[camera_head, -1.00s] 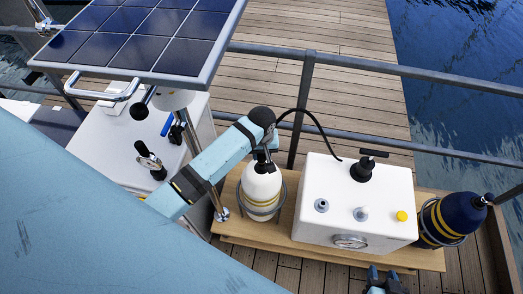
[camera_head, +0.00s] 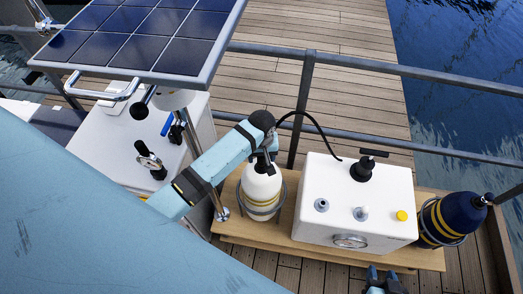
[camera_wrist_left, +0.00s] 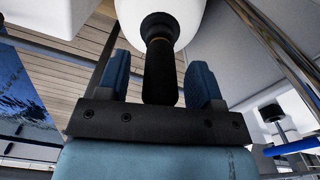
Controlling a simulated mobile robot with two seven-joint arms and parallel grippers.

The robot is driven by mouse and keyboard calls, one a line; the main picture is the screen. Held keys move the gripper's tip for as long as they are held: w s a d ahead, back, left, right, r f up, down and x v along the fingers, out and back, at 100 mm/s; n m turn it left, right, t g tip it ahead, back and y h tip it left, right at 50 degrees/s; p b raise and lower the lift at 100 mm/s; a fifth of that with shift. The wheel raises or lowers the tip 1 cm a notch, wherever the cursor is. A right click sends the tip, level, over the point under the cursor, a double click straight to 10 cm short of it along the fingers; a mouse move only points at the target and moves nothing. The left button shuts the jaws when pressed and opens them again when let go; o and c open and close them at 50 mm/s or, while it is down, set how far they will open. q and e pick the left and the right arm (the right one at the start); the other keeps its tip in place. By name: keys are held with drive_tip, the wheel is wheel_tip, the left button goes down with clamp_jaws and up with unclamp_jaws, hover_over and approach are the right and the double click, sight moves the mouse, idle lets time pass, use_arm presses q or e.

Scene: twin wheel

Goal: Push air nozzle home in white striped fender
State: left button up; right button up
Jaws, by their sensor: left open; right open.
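The white striped fender (camera_head: 263,182) stands upright in a wire holder on the wooden shelf, with grey and yellow bands low on it. The black air nozzle (camera_wrist_left: 159,62) meets the fender's white top; it also shows in the head view, partly hidden by my arm. How deep it sits cannot be told. My left gripper (camera_wrist_left: 158,80) is open, with one blue finger on each side of the nozzle and gaps between. In the head view my left gripper (camera_head: 266,155) is just over the fender's top. My right gripper (camera_head: 384,279) is open and empty at the bottom edge.
A white pump box (camera_head: 352,205) with knobs, a gauge and a black hose (camera_head: 309,118) stands right of the fender. A navy striped fender (camera_head: 445,219) leans at the far right. Railings (camera_head: 380,143) run behind. A solar panel (camera_head: 150,35) overhangs the left.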

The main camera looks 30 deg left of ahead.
use_arm(q)
wheel_tip(320, 180, up, 14)
drive_tip(key=shift+b, duration=0.4)
drive_tip(key=shift+f, duration=0.1)
idle(0.4)
